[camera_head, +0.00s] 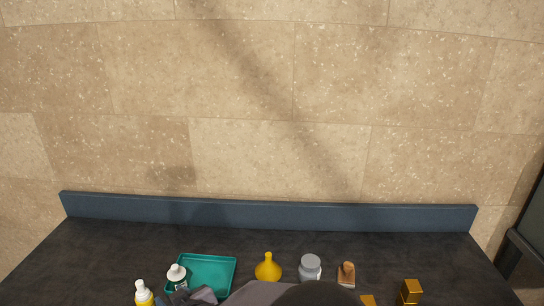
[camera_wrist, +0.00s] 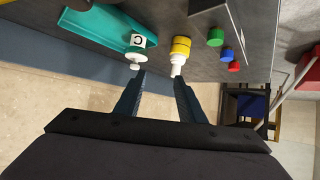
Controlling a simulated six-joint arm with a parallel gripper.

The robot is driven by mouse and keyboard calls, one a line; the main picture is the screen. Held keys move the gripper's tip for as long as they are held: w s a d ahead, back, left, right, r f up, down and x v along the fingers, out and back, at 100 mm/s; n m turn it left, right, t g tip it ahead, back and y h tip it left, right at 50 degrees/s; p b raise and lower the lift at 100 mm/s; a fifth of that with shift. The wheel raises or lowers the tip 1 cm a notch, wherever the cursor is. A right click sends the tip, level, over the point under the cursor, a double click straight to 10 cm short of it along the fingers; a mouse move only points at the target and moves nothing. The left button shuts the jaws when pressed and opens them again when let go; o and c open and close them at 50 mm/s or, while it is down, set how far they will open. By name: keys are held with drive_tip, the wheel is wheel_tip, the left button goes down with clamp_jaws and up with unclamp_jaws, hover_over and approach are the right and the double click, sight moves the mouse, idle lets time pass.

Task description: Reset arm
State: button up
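My gripper (camera_wrist: 158,82) shows in the wrist view with its two dark fingers apart and nothing between them. Its fingertips point toward the dark worktop, near a white-topped bottle (camera_wrist: 136,55) and a yellow bottle with a white nozzle (camera_wrist: 179,52). I cannot tell whether the fingertips touch either bottle.
A teal tray (camera_head: 226,264) lies on the dark worktop (camera_head: 120,246), with a white-topped bottle (camera_head: 177,272) at its left. A low blue backsplash (camera_head: 270,212) borders the wall.

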drive_tip(key=d+h, duration=0.1)
drive_tip(key=d, duration=0.3)
drive_tip(key=d+r+g+h+p, duration=0.1)
drive_tip(key=d, duration=0.4)
drive_tip(key=d+g+h, duration=0.1)
drive_tip(key=d, duration=0.3)
drive_tip(key=shift+w+d+r+m, duration=0.15)
drive_tip(key=shift+d+r+m, duration=0.05)
drive_tip(key=shift+d+m, duration=0.1)
drive_tip(key=s+d+f+m+g+h, duration=0.1)
drive_tip(key=s+d+f+m+g, duration=0.1)
drive_tip(key=s+d, duration=0.3)
drive_tip(key=s+d+f+m+g+h+b, duration=0.1)
drive_tip(key=s+d, duration=0.4)
drive_tip(key=d, duration=0.9)
drive_tip(key=s+d+f+m+g+h+b, duration=0.1)
drive_tip(key=s+d+f+m+g+h, duration=0.2)
drive_tip(key=d, duration=0.6)
drive_tip(key=s+m, duration=0.2)
drive_tip(key=s, duration=0.1)
drive_tip(key=shift+d+f, duration=0.25)
drive_tip(key=shift+d, duration=0.05)
